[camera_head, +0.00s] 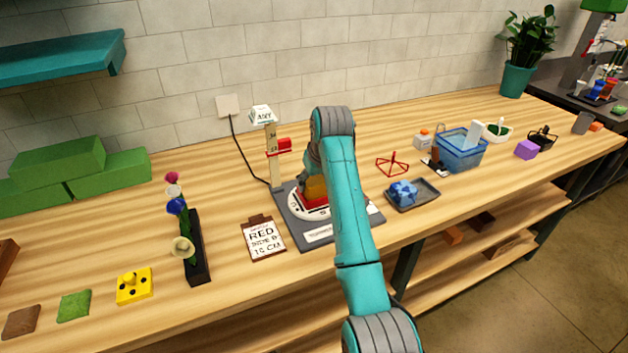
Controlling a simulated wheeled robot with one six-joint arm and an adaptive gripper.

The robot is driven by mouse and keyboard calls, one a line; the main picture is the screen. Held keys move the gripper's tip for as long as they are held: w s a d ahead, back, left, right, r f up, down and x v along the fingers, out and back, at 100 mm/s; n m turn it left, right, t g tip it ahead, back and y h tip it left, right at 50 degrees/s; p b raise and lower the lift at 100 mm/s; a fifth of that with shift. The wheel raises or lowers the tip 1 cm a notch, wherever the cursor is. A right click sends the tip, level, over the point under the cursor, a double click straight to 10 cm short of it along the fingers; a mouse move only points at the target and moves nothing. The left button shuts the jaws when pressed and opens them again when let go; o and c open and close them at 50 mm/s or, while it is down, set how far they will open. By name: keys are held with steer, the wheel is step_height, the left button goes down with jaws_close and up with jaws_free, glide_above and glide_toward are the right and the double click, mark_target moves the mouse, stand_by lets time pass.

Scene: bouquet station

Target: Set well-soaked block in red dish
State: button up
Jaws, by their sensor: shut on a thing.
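My gripper (311,164) is partly hidden behind my teal arm, above a turntable station near the middle of the table. It is shut on an orange-brown block (316,188), the lower part of which is hard to make out. A red dish (302,202) shows as a red edge just below the block, on the round white-marked plate (297,212). My arm covers the right side of the dish. I cannot tell whether the block touches the dish or how wet it is.
A post with a red slider (279,147) stands behind the plate. A card reading RED (263,237) lies at left, beside a black flower rack (194,250). Green blocks (68,168) sit far left. At right are a grey tray (424,204) and a blue basket (480,153).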

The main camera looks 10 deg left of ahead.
stand_by(0.3)
steer(key=o, duration=1.5)
steer(key=shift+o, duration=0.2)
steer(key=shift+r, duration=0.1)
steer(key=shift+r, duration=3.45)
steer(key=shift+s, duration=0.1)
